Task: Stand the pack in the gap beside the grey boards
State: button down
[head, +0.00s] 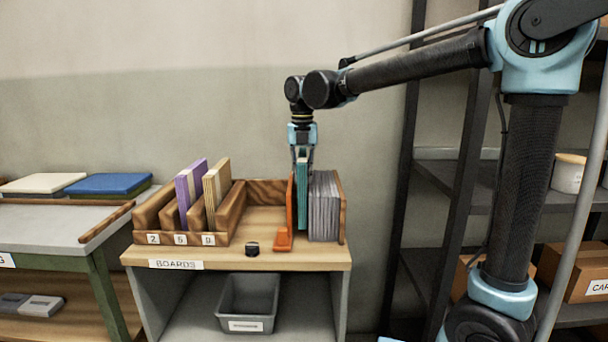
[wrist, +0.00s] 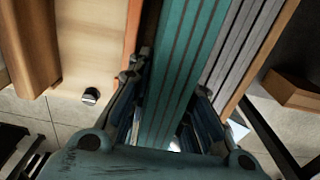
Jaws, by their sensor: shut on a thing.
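My gripper (head: 303,158) points down above the right end of the wooden board rack and is shut on the upper part of a teal striped pack (head: 303,188). The pack is upright, in the gap between the orange bookend (head: 282,239) and the grey boards (head: 325,208). In the wrist view the teal pack (wrist: 182,65) lies between my two fingers, with the grey boards (wrist: 243,50) close on its right and an orange edge on its left. I cannot tell whether its bottom edge rests on the table.
Slotted dividers at the left hold a purple pack (head: 188,188) and a tan pack (head: 216,188). A small black object (head: 252,249) lies on the table front. A wooden end wall (head: 341,207) bounds the grey boards. A grey bin (head: 246,306) sits below.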

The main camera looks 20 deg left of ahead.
jog(key=shift+s+d+f, duration=0.15)
jog(key=shift+s+f, duration=0.1)
jog(key=shift+f, duration=0.2)
jog(key=c, duration=1.6)
grip_release()
jog(key=shift+o, duration=0.8)
jog(key=shift+w+f, duration=0.2)
jog(key=shift+w, duration=0.05)
jog(key=shift+s, duration=0.1)
jog(key=shift+r, duration=0.1)
notch_tip(320, 180, up, 13)
jog(key=shift+r, duration=0.15)
